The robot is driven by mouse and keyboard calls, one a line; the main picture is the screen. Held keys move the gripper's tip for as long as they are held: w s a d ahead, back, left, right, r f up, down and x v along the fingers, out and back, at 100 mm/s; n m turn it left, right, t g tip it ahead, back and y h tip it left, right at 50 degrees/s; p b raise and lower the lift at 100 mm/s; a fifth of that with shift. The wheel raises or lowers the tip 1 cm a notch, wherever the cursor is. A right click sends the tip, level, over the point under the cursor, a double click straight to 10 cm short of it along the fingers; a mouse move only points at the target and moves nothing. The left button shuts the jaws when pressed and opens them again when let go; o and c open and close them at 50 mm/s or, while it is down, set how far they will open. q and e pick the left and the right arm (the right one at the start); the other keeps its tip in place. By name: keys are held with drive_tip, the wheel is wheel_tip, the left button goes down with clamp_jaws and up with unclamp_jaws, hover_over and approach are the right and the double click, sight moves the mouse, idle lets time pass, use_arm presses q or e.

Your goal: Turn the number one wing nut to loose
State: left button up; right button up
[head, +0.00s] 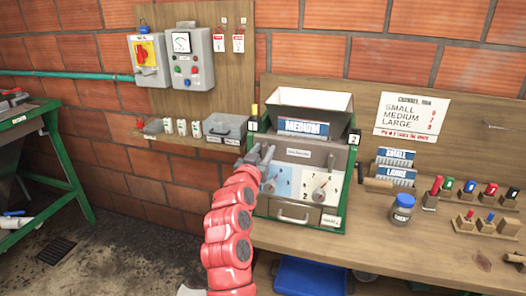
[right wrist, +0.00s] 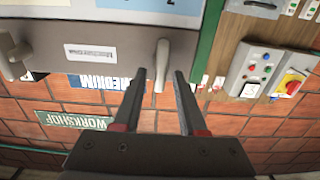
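The pulper (head: 300,165) stands on the bench, with a hopper on top and a "MEDIUM" plate (head: 303,127). A "1" tag (head: 252,125) is at its left and a "2" tag (head: 354,138) at its right. In the right wrist view, which is upside down, a pale wing nut (right wrist: 162,62) on the "1" side stands upright. A second wing nut (right wrist: 14,55) is at the far left. My right gripper (head: 264,156) is open in front of the pulper's left side; its fingertips (right wrist: 160,76) lie either side of the first nut's end. Contact cannot be told. My left gripper is out of view.
Below the nuts is a panel with a dial (head: 320,189) and a drawer (head: 293,213). To the right are "SMALL" and "LARGE" plates (head: 395,174), a jar (head: 402,210) and coloured tools in wooden blocks. Control boxes (head: 192,58) hang on the wall at left.

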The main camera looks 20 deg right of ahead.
clamp_jaws()
drive_tip(key=shift+f, duration=0.15)
drive_tip(key=shift+a+n+b, duration=0.15)
drive_tip(key=shift+n+b, duration=0.15)
drive_tip(key=shift+w+a+f+n+p, duration=0.2)
drive_tip(key=shift+n+p, duration=1.1)
drive_tip(key=shift+n, duration=1.55)
drive_tip(key=shift+w+a+f+n+p, duration=0.15)
drive_tip(key=shift+f+n+p, duration=0.2)
drive_tip(key=shift+n+p, duration=1.75)
drive_tip(key=shift+w+a+f+n+p, duration=0.2)
drive_tip(key=shift+n+p, duration=0.35)
drive_tip(key=shift+n, duration=3)
drive_tip(key=shift+s+f, duration=0.1)
drive_tip(key=shift+s, duration=0.05)
